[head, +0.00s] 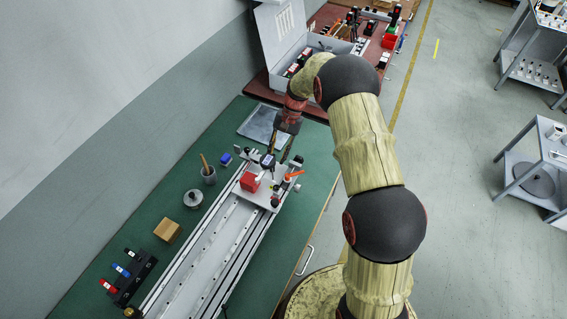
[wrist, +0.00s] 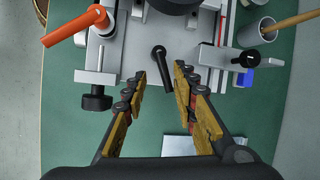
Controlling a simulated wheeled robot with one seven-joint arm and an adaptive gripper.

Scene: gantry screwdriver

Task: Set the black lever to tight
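The black lever (wrist: 160,62) shows in the wrist view on the near edge of a grey carriage, its round hub on the carriage and its arm pointing toward me. My gripper (wrist: 160,75) is open, with one finger on each side of the lever's arm. I see gaps on both sides, so it does not look gripped. In the head view my gripper (head: 280,147) is over the far end of the gantry rail, and the lever is too small or hidden to make out there. I see no tight marking.
An orange lever (wrist: 75,25) and a black knob (wrist: 97,98) sit left of the black lever in the wrist view. A cup (wrist: 258,32) and a blue block (wrist: 244,77) are to the right. A red box (head: 250,182) is on the carriage.

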